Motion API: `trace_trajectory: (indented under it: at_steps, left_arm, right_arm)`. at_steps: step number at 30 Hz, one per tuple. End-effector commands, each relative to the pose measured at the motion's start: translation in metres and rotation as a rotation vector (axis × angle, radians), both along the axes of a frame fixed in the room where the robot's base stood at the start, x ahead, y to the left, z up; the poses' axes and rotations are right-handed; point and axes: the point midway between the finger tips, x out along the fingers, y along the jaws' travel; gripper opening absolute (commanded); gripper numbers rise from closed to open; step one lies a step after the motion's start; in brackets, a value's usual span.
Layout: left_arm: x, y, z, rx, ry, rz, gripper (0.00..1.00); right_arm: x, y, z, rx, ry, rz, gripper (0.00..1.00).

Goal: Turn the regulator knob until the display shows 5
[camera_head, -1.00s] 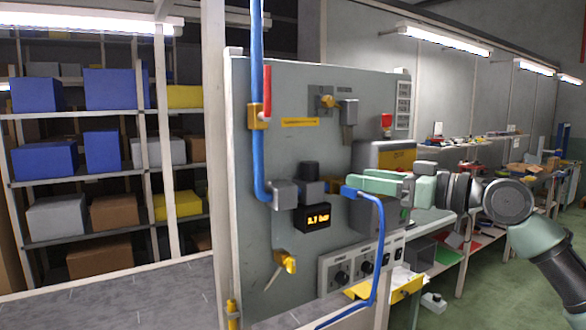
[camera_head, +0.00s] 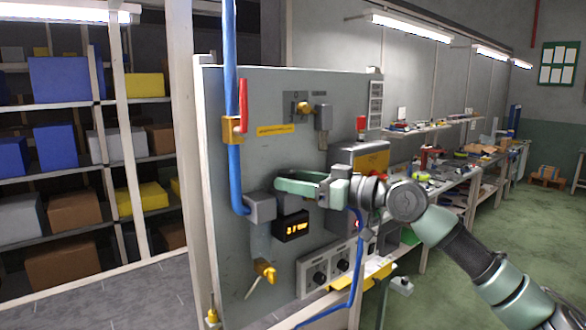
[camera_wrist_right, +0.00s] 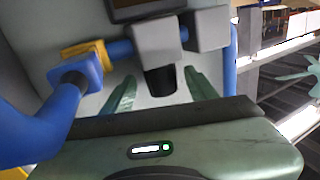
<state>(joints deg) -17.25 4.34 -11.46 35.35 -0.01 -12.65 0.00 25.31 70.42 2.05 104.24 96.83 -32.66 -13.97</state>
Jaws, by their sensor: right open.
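The pressure display (camera_head: 292,226) is a small black box with orange digits on the grey panel. Its digits are too small to read surely. The regulator's grey body (camera_head: 261,206) sits beside it on the blue pipe line. My right gripper (camera_head: 292,184) is in front of the regulator and hides the knob in the head view. In the right wrist view the black knob (camera_wrist_right: 160,80) lies between my two open green fingers (camera_wrist_right: 160,92), with a visible gap on each side. The display box (camera_wrist_right: 130,10) shows in part at the top there. My left gripper is not in view.
A blue pipe (camera_head: 231,120) with a red-handled valve (camera_head: 243,105) runs down the panel's left side. A blue hose (camera_head: 358,270) hangs below my right arm. A yellow valve (camera_head: 265,270) and a control box with dials (camera_head: 325,270) are below.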

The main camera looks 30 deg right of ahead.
Motion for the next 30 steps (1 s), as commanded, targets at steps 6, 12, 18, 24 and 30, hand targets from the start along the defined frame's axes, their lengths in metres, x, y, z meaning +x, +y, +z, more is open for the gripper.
trace_trajectory:
  at_steps: [6,12,18,24,30]
  left_arm:
    - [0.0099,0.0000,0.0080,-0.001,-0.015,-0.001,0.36]
    - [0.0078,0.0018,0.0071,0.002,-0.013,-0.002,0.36]
    - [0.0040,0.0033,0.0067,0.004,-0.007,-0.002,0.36]
    - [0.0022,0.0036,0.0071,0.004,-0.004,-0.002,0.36]
    - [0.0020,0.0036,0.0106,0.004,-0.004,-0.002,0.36]
  right_arm:
    - [0.0067,0.0041,0.0009,-0.001,-0.003,0.001,0.58]
    - [0.0069,0.0041,-0.0002,-0.001,-0.002,0.001,0.58]
    - [0.0067,0.0040,-0.0002,-0.002,-0.001,0.001,0.08]
    - [0.0067,0.0041,-0.0001,-0.002,-0.001,-0.002,0.00]
    - [0.0063,0.0053,0.0000,-0.004,0.001,-0.029,0.00]
